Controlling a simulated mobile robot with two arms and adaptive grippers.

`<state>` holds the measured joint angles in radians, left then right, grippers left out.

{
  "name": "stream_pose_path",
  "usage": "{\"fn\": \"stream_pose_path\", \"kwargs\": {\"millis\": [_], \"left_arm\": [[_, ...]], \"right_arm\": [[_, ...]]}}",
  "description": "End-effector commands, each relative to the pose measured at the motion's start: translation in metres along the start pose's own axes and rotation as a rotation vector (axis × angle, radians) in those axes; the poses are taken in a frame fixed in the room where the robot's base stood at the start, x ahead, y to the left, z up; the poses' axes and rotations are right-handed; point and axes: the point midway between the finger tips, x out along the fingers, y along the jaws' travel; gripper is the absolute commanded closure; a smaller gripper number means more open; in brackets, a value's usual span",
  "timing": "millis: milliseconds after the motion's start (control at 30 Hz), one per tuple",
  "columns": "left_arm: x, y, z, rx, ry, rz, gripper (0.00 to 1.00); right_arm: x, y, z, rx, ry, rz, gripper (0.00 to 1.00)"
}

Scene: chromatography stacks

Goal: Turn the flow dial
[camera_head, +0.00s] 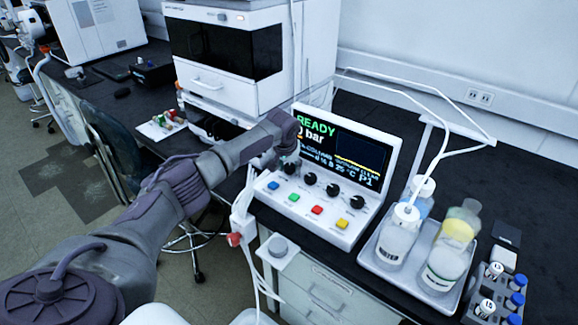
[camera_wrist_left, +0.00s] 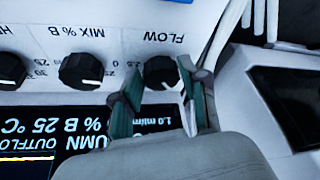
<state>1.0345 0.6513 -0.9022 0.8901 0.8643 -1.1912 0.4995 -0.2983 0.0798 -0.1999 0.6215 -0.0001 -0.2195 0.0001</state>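The white control unit (camera_head: 322,224) stands on the black bench in the head view, with a row of black dials below its lit screen. The black flow dial (camera_wrist_left: 161,71) shows in the wrist view beside the upside-down word FLOW; in the head view the dial (camera_head: 290,168) is just below my gripper. My left gripper (camera_wrist_left: 162,66) reaches down over the unit's left end. Its fingers are apart, one on each side of the flow dial. I see no clear contact. The left gripper (camera_head: 283,156) appears small in the head view. My right gripper is out of view.
The mix dial (camera_wrist_left: 83,71) is beside the flow dial. Blue (camera_head: 273,186), green, red and yellow buttons line the unit's front. A tray (camera_head: 385,262) with bottles and tubing stands at right. A vial rack (camera_head: 490,300) is beyond it. A tall white instrument (camera_head: 215,92) stands behind.

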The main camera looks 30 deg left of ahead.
Motion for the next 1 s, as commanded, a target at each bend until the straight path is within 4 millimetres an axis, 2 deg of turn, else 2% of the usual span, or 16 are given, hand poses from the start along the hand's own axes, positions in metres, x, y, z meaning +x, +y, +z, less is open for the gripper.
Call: {"fn": "stream_pose_path", "kwargs": {"millis": [33,200,567,767,1000], "left_arm": [[0.0,0.0,0.0,0.0,0.0,0.0,0.7],[0.0,0.0,0.0,0.0,0.0,0.0,0.95],[-0.001,-0.001,0.0,0.072,0.0,0.032,0.95],[-0.001,-0.003,0.0,0.199,-0.002,0.086,0.95],[0.002,-0.005,-0.001,0.376,0.0,0.16,0.95]], "right_arm": [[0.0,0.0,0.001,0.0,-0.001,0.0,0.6],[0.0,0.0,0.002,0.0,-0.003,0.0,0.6],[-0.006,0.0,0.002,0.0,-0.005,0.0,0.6],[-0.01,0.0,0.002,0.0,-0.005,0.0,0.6],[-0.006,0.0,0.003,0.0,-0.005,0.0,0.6]]}}
